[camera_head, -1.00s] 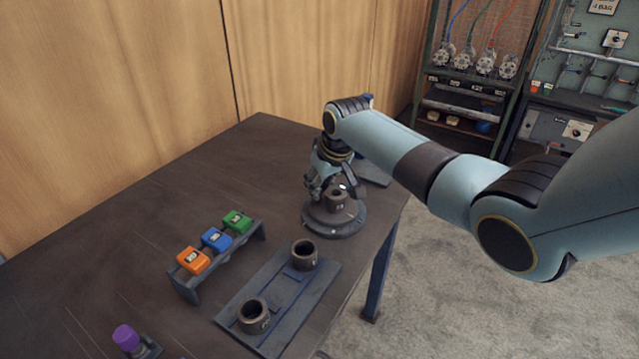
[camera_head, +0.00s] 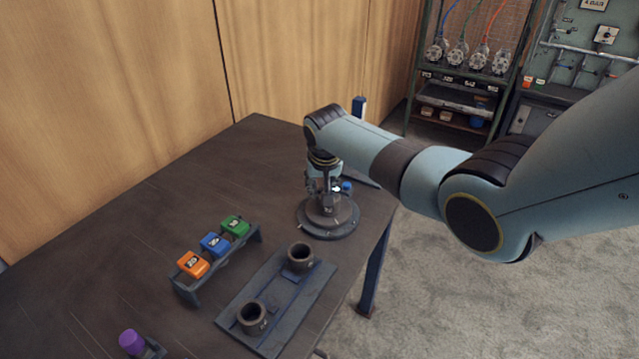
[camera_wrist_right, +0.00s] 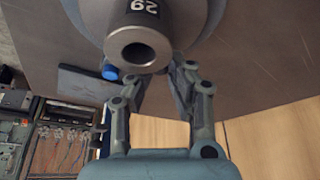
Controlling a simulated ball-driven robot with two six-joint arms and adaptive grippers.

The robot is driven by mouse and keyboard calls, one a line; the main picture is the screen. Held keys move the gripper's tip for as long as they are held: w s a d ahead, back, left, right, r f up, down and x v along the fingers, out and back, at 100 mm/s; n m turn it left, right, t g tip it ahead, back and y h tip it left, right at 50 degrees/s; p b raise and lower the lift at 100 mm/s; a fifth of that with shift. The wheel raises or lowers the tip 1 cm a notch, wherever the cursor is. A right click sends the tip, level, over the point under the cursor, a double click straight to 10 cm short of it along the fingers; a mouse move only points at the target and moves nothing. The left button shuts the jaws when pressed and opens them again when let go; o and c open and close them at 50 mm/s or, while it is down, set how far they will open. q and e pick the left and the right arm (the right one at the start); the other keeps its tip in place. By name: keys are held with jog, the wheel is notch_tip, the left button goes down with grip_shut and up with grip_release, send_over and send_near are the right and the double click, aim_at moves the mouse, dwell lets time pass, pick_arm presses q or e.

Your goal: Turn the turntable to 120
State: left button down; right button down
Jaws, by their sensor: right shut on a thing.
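The turntable (camera_head: 345,229) is a round dark grey disc near the table's right edge in the head view. A short grey pipe piece stands upright at its middle; in the wrist view this pipe piece (camera_wrist_right: 140,47) shows its open bore and the label 29. My right gripper (camera_head: 325,190) is down over the turntable, shut on the pipe piece, and its fingers partly hide it. No angle mark is readable. My left gripper is not in view.
A dark fixture plate (camera_head: 283,303) with two pipe rings (camera_head: 300,257) lies in front. A rack (camera_head: 217,268) with orange, blue and green blocks stands left of it. A purple-topped item (camera_head: 132,342) is at the front left. A blue knob (camera_head: 347,186) is behind the turntable.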

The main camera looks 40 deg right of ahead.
jog(key=shift+s+d+m+g+h, duration=0.2)
jog(key=shift+d+m+h, duration=0.15)
jog(key=shift+m, duration=0.65)
jog(key=shift+s+d+m+g+h, duration=0.1)
jog(key=shift+d+m+g+h, duration=0.2)
jog(key=shift+m, duration=0.7)
jog(key=shift+s+d+m+g+h, duration=0.2)
jog(key=shift+d+m+g, duration=0.1)
jog(key=shift+m, duration=0.65)
jog(key=shift+s+d+m+g+h, duration=0.15)
jog(key=shift+m+g, duration=0.15)
jog(key=shift+m, duration=0.65)
jog(key=shift+s+d+m+g+b, duration=0.1)
jog(key=shift+s+m+g+b, duration=0.15)
jog(key=shift+m, duration=0.45)
jog(key=shift+s+d+m+g+b, duration=0.2)
jog(key=shift+m+g+b, duration=0.15)
jog(key=shift+m, duration=0.35)
jog(key=shift+s+d+m+g+b, duration=0.1)
jog(key=shift+s+m+g+b, duration=0.2)
jog(key=shift+m, duration=0.4)
jog(key=shift+s+m+g+b, duration=0.3)
jog(key=shift+m+g+b, duration=0.1)
jog(key=shift+m, duration=0.6)
jog(key=shift+s+m+g+b, duration=0.3)
jog(key=shift+m+b, duration=0.05)
jog(key=shift+m, duration=0.65)
jog(key=shift+s+m, duration=0.1)
jog(key=shift+m, duration=0.2)
